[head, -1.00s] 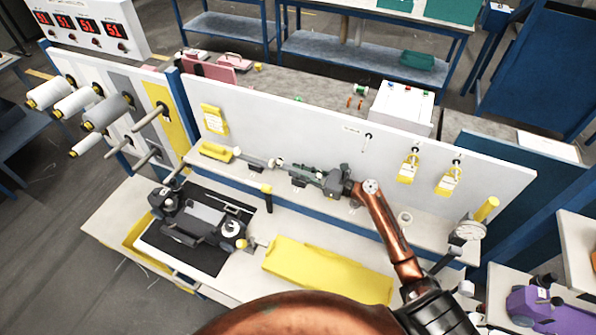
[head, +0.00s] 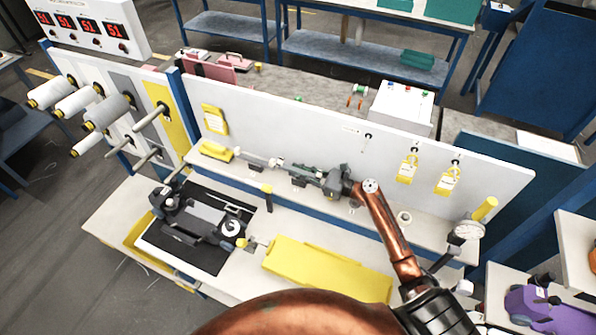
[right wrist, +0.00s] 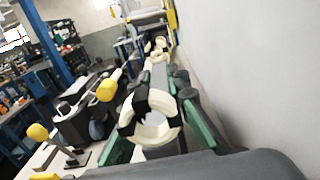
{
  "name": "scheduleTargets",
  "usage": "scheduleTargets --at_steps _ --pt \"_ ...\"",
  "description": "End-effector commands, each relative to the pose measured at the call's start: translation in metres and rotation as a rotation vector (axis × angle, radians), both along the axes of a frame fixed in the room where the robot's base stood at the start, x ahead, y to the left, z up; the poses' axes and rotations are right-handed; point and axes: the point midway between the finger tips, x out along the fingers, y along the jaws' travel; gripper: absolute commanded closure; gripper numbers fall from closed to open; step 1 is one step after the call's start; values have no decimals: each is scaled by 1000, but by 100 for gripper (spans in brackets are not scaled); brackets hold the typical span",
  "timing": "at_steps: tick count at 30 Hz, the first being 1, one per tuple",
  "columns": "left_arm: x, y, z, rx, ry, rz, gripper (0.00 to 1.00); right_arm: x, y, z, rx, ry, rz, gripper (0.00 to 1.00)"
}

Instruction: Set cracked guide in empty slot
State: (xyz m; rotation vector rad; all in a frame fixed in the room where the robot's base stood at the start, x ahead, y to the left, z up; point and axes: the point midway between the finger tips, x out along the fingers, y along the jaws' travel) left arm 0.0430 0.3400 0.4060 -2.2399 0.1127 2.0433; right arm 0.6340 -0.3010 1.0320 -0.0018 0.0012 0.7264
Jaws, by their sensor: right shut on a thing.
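My right gripper (head: 290,169) is over the shelf (head: 325,203) along the white back panel, its fingers pointing left. In the right wrist view its green-edged fingers (right wrist: 158,128) are shut on a cream ring-shaped guide (right wrist: 132,109) with dark parts across its rim. The ring's opening faces the camera. I cannot make out a crack. Farther along, past the fingers, are smaller cream pieces (right wrist: 160,43). In the head view small pale parts (head: 252,160) lie along the shelf left of the fingers. I cannot tell which spot is the empty slot. My left gripper is not in view.
A yellow block (head: 215,150) sits at the shelf's left end. A dark machine (head: 195,217) stands on a black mat on the bench, beside a yellow tray (head: 325,270). Yellow tags (head: 407,168) hang on the panel.

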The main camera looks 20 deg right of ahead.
Motion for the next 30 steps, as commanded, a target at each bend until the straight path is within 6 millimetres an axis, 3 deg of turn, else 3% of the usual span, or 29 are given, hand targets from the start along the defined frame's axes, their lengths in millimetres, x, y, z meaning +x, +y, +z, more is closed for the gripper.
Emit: scheduleTargets --at_steps 4,5,13,23,30 --pt "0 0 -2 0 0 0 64 -2 2 -9 1 12 4 100" --pt "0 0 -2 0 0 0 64 -2 2 -9 1 12 4 83" --pt "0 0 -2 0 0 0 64 -3 2 -10 1 14 4 65" --pt "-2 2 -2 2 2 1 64 -3 2 -8 -1 14 5 65" --pt "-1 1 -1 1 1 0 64 -2 1 34 -5 3 4 65"
